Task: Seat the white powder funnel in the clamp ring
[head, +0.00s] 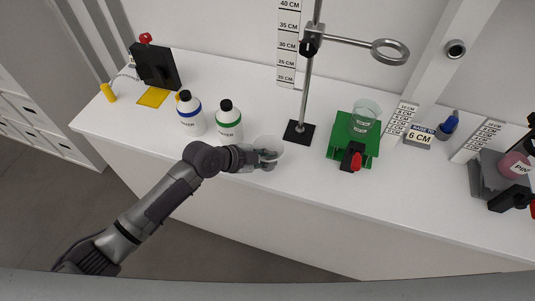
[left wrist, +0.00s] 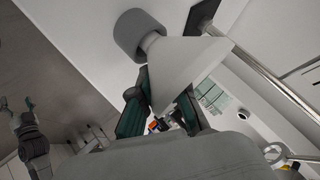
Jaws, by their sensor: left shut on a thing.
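The white powder funnel (head: 270,146) is held in my left gripper (head: 266,160), above the front edge of the white table, with its wide mouth up. In the left wrist view the fingers (left wrist: 165,112) are shut on the funnel's cone (left wrist: 185,70). A grey cylinder (left wrist: 135,35) shows at the funnel's narrow end; whether it is joined to it I cannot tell. The clamp ring (head: 390,51) is empty, on a stand (head: 304,100) to the right and behind. The ring also shows in the left wrist view (left wrist: 275,154). My right gripper (left wrist: 16,104) looks open, small and far off.
White bottles with a blue band (head: 190,116) and a green band (head: 229,124) stand close left of the gripper. A green board (head: 340,153) carrying a glass beaker (head: 363,118) is right of the stand. A height scale (head: 288,45) is on the wall.

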